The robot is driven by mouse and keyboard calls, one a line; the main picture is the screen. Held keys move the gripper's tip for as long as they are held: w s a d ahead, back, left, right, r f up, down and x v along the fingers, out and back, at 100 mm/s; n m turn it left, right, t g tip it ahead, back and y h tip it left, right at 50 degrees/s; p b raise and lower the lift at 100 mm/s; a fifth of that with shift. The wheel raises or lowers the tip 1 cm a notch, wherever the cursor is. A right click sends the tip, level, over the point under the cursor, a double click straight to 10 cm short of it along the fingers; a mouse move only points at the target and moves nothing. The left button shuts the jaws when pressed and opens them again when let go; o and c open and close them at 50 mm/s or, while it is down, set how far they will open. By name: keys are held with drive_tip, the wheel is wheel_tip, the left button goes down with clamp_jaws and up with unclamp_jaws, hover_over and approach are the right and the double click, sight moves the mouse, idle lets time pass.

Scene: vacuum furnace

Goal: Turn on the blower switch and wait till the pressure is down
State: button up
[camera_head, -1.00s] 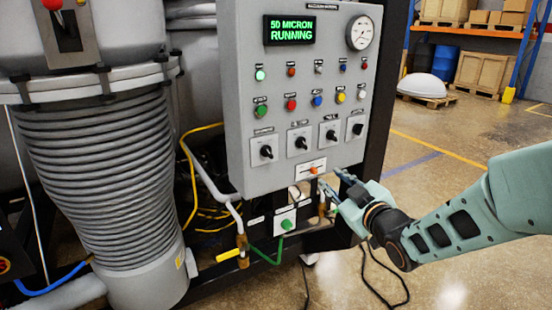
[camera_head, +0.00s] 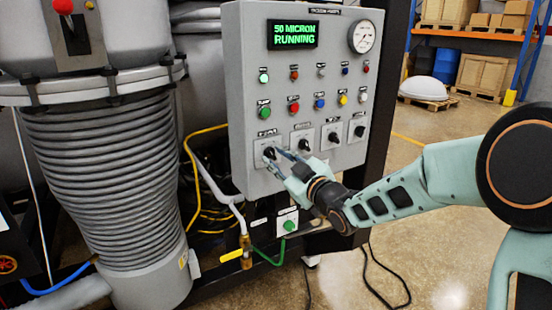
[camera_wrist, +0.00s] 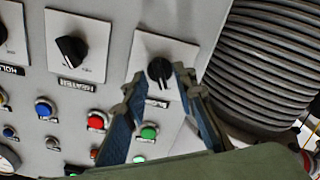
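The grey control panel (camera_head: 240,100) has a row of black rotary switches on white plates. Its display (camera_head: 292,34) reads "50 MICRON RUNNING" in green. My gripper (camera_head: 276,158) is at the leftmost rotary switch (camera_head: 268,152). In the wrist view my gripper (camera_wrist: 157,80) has its fingers spread, one on each side of this switch's black knob (camera_wrist: 159,70). I cannot tell whether they touch it. A neighbouring switch (camera_wrist: 70,50) seems to be labelled "HEATER". The round gauge (camera_head: 362,36) is at the panel's upper right.
Coloured buttons, including a red one (camera_wrist: 96,121) and a green one (camera_wrist: 149,132), sit near the fingers. A ribbed grey column (camera_head: 100,170) stands left of the panel. Open floor lies at right.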

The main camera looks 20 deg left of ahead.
drive_tip(key=shift+w+a, duration=0.15)
clamp_jaws()
drive_tip(key=shift+m, duration=0.4)
drive_tip(key=m+p, duration=0.1)
drive_tip(key=m, duration=0.4)
drive_tip(key=shift+m, duration=0.3)
drive_tip(key=m+p, duration=0.2)
drive_tip(key=m, duration=0.3)
drive_tip(key=shift+m, duration=0.3)
idle(0.4)
